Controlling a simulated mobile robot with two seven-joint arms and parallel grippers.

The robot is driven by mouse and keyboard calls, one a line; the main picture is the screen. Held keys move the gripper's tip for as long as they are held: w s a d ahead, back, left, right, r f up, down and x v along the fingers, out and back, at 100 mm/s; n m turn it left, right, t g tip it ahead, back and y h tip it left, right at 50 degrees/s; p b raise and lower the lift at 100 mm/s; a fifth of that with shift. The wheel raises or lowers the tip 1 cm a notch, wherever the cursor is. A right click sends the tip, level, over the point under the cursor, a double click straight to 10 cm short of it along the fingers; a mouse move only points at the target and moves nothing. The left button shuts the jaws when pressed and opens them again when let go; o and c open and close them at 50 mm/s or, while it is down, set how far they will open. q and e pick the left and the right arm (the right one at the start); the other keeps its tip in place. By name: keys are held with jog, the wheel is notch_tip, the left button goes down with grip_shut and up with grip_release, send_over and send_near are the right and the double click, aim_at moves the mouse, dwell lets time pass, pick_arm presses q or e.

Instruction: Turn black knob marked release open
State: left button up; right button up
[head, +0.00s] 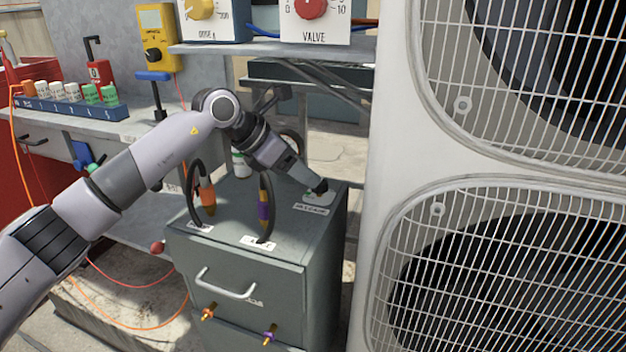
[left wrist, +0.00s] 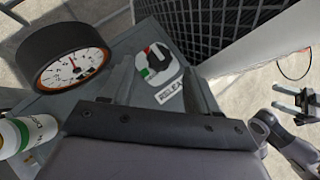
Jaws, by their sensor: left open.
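The black knob (left wrist: 158,57) sits on a round white plate with a green mark and a red mark, on top of a grey cabinet (head: 235,262). A label partly reading "RELEA" (left wrist: 170,92) lies beside it. In the head view the knob (head: 320,187) is at the cabinet's back right corner, partly covered by my left gripper (head: 312,180). The left gripper is open, with its fingers at the knob; I cannot tell whether they touch it. A gripper on my other arm (left wrist: 298,100) shows small at the right of the left wrist view, its jaw state unclear.
A round gauge (left wrist: 70,62) and a white-green can (left wrist: 25,135) stand close to the left gripper. Two cable loops with orange (head: 206,190) and purple (head: 264,205) plugs rise from the cabinet top. A large condenser unit (head: 392,170) stands close on the right.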

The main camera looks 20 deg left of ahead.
aim_at(319, 189)
pick_arm(q)
jog(key=shift+b+x, duration=0.45)
jog(key=shift+x, duration=1.8)
pick_arm(e)
jog(key=shift+w+a+y, duration=0.1)
jog(key=shift+a+y, duration=0.3)
jog(key=shift+a, duration=0.1)
pick_arm(q)
jog(key=c, duration=1)
jog(key=shift+c, duration=0.2)
